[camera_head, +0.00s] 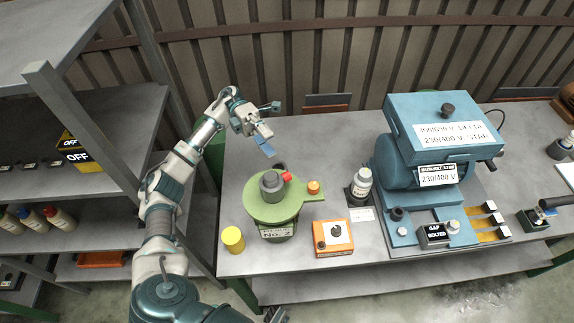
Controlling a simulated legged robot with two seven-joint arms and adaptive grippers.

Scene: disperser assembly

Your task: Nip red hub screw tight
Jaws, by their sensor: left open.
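The red hub screw (286,176) sticks out from the right side of the dark grey hub (271,186). The hub stands on a round green plate (257,205) with an arm reaching right, above a green body labelled NO. 2. An orange knob (313,187) sits on that plate arm. My left gripper (268,127) is open and empty, behind and above the hub, with its fingers spread apart. It is clear of the red screw. A dark part rises behind the hub. My right gripper is not seen.
A yellow cylinder (233,239) and an orange box (333,238) stand near the bench's front edge. A white bottle (361,182) stands right of the green plate. A large blue motor unit (443,128) fills the bench's right side. Shelves (75,135) stand at left.

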